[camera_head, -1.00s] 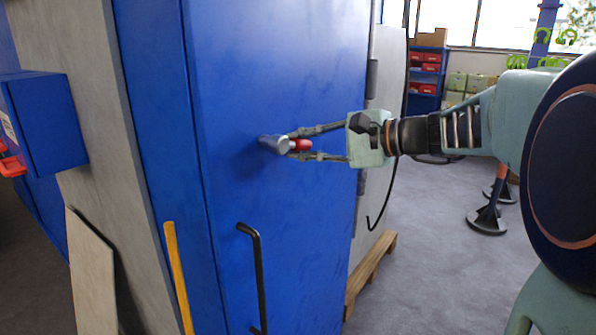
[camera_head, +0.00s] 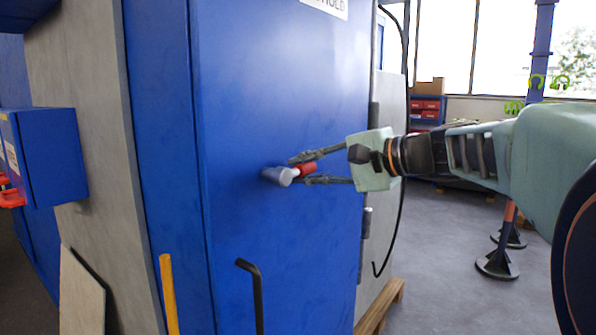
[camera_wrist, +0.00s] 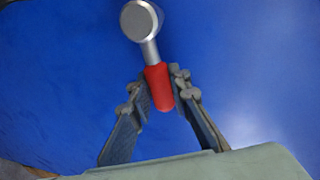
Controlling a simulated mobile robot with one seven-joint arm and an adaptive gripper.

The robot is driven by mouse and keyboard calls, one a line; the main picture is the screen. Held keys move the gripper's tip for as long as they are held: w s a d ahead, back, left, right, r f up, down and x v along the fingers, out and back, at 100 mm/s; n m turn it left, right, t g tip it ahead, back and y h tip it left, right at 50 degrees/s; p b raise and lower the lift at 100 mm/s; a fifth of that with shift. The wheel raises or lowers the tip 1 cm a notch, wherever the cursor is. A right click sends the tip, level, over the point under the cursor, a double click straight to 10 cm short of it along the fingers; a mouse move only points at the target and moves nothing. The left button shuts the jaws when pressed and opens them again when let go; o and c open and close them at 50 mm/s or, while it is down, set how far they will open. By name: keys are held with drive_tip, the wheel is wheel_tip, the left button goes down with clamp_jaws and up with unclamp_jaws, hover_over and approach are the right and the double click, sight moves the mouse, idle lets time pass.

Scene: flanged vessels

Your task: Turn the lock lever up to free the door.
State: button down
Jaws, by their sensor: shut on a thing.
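The lock lever (camera_head: 306,169) has a silver round hub and a short red grip, and stands out from a tall blue door (camera_head: 262,90). In the head view the red grip points right and slightly up from the hub. My gripper (camera_head: 298,170) comes in from the right, one finger above the red grip and one below. In the wrist view my gripper (camera_wrist: 159,82) is shut on the red grip (camera_wrist: 158,88), with the silver hub (camera_wrist: 138,20) beyond the fingertips. The grip is partly hidden by the fingers in the head view.
A black bent handle (camera_head: 257,295) stands out from the door below the lever. A yellow bar (camera_head: 168,290) is at lower left. A blue box (camera_head: 50,155) juts out at far left. A black cable (camera_head: 399,225) hangs right of the door. Open floor lies to the right.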

drive_tip(key=shift+r, duration=0.15)
drive_tip(key=c, duration=1.8)
unclamp_jaws()
drive_tip(key=shift+o, duration=0.2)
drive_tip(key=v, duration=1.2)
